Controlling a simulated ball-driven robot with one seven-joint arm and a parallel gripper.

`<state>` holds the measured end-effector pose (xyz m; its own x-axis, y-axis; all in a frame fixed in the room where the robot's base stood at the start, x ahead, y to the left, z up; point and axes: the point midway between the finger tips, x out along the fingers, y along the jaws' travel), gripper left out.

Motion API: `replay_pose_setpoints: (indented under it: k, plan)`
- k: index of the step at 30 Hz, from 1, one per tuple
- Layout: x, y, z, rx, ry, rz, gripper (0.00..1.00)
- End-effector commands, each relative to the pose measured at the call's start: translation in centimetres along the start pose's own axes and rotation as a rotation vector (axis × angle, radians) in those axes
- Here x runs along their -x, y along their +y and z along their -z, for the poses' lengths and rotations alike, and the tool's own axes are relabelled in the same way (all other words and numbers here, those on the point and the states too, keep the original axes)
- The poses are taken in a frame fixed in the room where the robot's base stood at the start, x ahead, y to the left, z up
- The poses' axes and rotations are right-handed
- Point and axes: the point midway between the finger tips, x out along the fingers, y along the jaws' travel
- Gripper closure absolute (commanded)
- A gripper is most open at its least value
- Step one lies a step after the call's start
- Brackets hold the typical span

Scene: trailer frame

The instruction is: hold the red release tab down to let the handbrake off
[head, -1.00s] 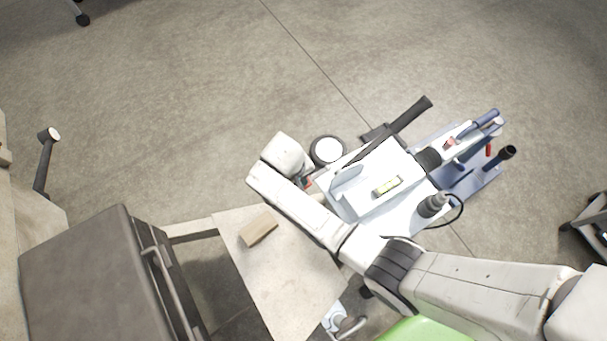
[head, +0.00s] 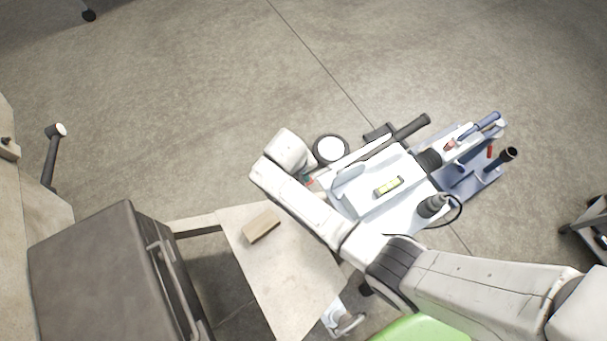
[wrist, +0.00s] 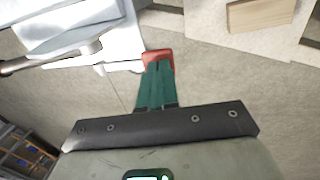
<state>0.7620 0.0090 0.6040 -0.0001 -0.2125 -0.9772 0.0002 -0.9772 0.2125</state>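The red release tab (wrist: 158,54) shows at the top middle of the wrist view, right at the tips of my gripper (wrist: 157,66). The green fingers lie side by side, shut, with nothing visible between them. The tips overlap the tab; whether they press on it I cannot tell. In the head view the tab is mostly hidden by my wrist, at the left end of the white trailer coupling body (head: 385,212). The handbrake lever (head: 411,127), with a black grip, lies low along the far side of that body.
A spirit level (head: 388,187) and a dark gaiter (head: 428,160) sit on the coupling unit. A board with a wooden block (head: 261,226) lies left of my arm. A dark cabinet (head: 95,275) stands at lower left.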

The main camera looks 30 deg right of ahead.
Motion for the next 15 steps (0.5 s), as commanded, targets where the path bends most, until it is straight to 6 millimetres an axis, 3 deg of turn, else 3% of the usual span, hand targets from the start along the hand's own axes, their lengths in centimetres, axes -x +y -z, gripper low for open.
replay_pose_setpoints:
  k: [5, 15]
  plan:
    - [1.1, 0.4, 0.1, -0.001, -0.001, 0.0, 1.0]
    - [5.6, 2.0, 0.6, -0.003, 0.003, 0.001, 1.0]
